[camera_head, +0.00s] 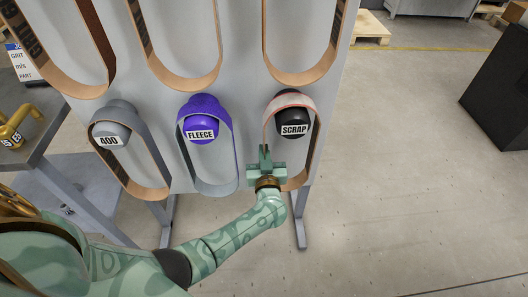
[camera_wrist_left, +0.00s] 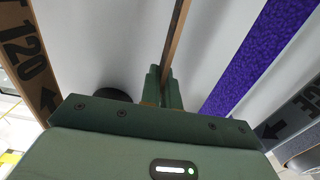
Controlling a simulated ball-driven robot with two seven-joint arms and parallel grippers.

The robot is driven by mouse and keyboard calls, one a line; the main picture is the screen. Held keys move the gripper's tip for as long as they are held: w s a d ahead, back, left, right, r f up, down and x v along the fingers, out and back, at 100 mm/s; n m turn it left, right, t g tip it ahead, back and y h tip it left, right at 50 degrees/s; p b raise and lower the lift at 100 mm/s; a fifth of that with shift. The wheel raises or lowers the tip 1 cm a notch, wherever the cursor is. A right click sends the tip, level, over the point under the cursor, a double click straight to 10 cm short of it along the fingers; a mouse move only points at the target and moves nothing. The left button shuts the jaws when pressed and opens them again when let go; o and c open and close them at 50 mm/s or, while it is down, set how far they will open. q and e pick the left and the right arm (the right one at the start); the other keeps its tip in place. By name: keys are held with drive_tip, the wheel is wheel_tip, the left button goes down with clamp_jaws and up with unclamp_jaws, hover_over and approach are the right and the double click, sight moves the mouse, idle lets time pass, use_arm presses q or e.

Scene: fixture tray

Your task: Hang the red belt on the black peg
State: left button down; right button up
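The black peg (camera_head: 293,116), labelled SCRAP, sticks out of the grey panel at right. A belt loop, reddish at its top (camera_head: 291,98) and brown on its inner face, passes over the peg and hangs down around it. I cannot tell whether it rests on the peg. My left gripper (camera_head: 265,155) is at the loop's lower left side, below the peg. In the left wrist view, its fingers (camera_wrist_left: 165,88) are close together on the belt's thin brown strip (camera_wrist_left: 176,40). A dark round part of the peg (camera_wrist_left: 113,95) shows partly behind the gripper. My right gripper is not in view.
A purple peg (camera_head: 203,118) labelled FLEECE and a grey peg (camera_head: 112,134) labelled 400 carry belts to the left. Several brown belts (camera_head: 190,84) hang in a row above. A bench with a yellow object (camera_head: 14,128) stands at left; open floor lies right.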

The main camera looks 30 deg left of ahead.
use_arm(q)
drive_tip(key=shift+f, duration=0.1)
drive_tip(key=shift+f, duration=0.35)
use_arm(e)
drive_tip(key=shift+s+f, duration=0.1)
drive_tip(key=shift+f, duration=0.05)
use_arm(q)
drive_tip(key=c, duration=1.3)
unclamp_jaws()
drive_tip(key=shift+p+v, duration=1.75)
drive_tip(key=shift+v, duration=3.75)
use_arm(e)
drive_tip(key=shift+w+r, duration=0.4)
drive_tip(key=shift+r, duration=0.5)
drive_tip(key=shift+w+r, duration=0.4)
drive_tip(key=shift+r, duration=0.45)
